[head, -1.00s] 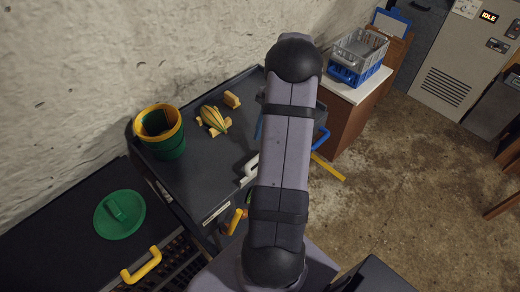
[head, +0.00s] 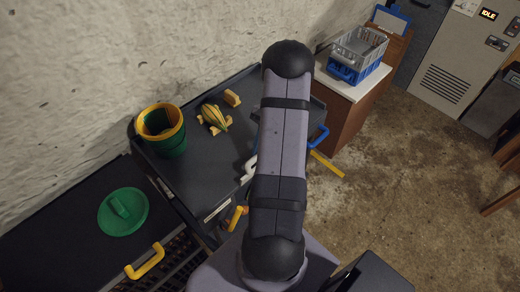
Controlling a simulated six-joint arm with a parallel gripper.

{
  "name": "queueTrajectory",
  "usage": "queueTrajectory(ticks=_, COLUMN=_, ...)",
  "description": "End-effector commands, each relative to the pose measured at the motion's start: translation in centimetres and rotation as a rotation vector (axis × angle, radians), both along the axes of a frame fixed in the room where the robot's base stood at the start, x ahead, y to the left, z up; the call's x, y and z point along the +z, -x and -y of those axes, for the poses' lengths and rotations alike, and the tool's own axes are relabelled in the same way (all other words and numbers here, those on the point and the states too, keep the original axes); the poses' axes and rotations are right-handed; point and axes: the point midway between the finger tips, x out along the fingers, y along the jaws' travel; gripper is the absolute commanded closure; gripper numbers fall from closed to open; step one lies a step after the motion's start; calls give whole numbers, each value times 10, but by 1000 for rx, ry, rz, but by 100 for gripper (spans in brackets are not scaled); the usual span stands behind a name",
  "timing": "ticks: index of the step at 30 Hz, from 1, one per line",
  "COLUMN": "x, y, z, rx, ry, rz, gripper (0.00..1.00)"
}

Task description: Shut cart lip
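The dark cart (head: 190,185) stands against the wall, with a raised rim around its top. My arm crosses in front of its right part and hides much of that side, so I cannot tell how the lip stands. A yellow bar (head: 328,166) sticks out past the cart's right side, low down; I cannot tell whether it belongs to the lip. A blue loop (head: 320,137) shows just right of my arm. A pale, handle-like piece (head: 249,170) shows at the arm's left edge. My gripper is not visible.
On the cart are a green bucket with a yellow rim (head: 163,131), a striped gourd-like object (head: 214,117) and a small yellow block (head: 232,98). A green lid (head: 123,211) lies on a dark surface at left. Grey and blue crates (head: 357,56) stand behind.

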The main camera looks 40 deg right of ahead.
Motion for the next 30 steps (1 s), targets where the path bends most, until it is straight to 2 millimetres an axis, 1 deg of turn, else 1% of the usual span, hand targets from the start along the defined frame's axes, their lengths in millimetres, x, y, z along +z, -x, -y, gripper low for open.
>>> queueTrajectory(ticks=1, x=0, y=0, z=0, rx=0, ry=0, rz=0, gripper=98)
queueTrajectory(ticks=2, x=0, y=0, z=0, rx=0, ry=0, rz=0, gripper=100)
queueTrajectory(ticks=7, x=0, y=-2, z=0, rx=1, ry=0, rz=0, gripper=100)
queueTrajectory(ticks=13, x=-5, y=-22, z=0, rx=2, ry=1, rz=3, gripper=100)
queueTrajectory(ticks=17, x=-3, y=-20, z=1, rx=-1, ry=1, rz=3, gripper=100)
queueTrajectory(ticks=18, x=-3, y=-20, z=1, rx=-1, ry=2, rz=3, gripper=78)
queueTrajectory(ticks=20, x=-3, y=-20, z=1, rx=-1, ry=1, rz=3, gripper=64)
queueTrajectory(ticks=30, x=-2, y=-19, z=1, rx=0, ry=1, rz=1, gripper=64)
